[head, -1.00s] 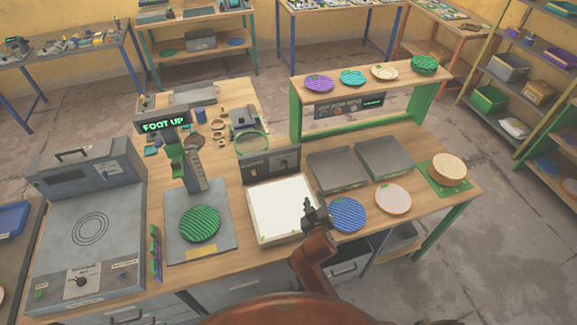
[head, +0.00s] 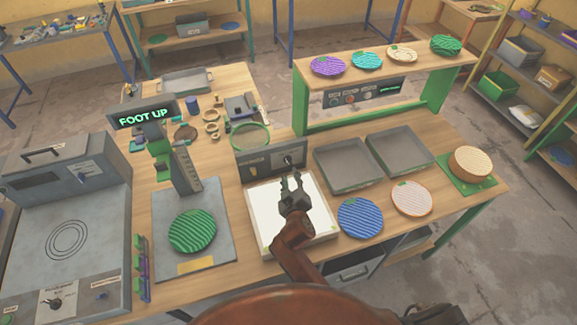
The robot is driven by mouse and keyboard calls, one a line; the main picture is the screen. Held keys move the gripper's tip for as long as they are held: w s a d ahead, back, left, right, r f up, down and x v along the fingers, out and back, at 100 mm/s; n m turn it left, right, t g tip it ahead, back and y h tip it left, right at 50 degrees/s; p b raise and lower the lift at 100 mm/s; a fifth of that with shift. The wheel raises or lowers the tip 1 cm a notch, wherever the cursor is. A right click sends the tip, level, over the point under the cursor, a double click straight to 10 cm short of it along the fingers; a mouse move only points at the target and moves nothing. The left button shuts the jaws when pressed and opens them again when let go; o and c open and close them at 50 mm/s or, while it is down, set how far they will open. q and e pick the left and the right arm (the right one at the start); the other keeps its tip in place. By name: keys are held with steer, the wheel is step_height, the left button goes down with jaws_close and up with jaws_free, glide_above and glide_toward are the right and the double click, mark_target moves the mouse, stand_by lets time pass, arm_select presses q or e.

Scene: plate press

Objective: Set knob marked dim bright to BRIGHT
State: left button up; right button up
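A dark control panel (head: 256,167) stands at the back edge of a white light box (head: 262,212) in the middle of the bench. A small knob (head: 287,160) shows on the right part of its face; its lettering and pointer are too small to read. My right gripper (head: 291,178) is over the back of the light box, just in front of the knob. Its two fingers are apart with nothing between them, pointing toward the panel. I cannot tell whether they touch the knob. My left gripper is not in view.
A press reading FOOT UP (head: 144,116) with a green plate (head: 192,231) stands left. Two grey trays (head: 349,178) lie right of the panel. A blue plate (head: 360,218) and a pale plate (head: 412,198) lie right of the light box. A green ring (head: 250,135) lies behind.

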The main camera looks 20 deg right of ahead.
mark_target(289, 164)
steer(key=x, duration=0.7)
steer(key=shift+w+d+f, duration=0.1)
steer(key=shift+w+d, duration=0.1)
steer(key=shift+d, duration=0.1)
steer(key=shift+c, duration=0.3)
jaws_close()
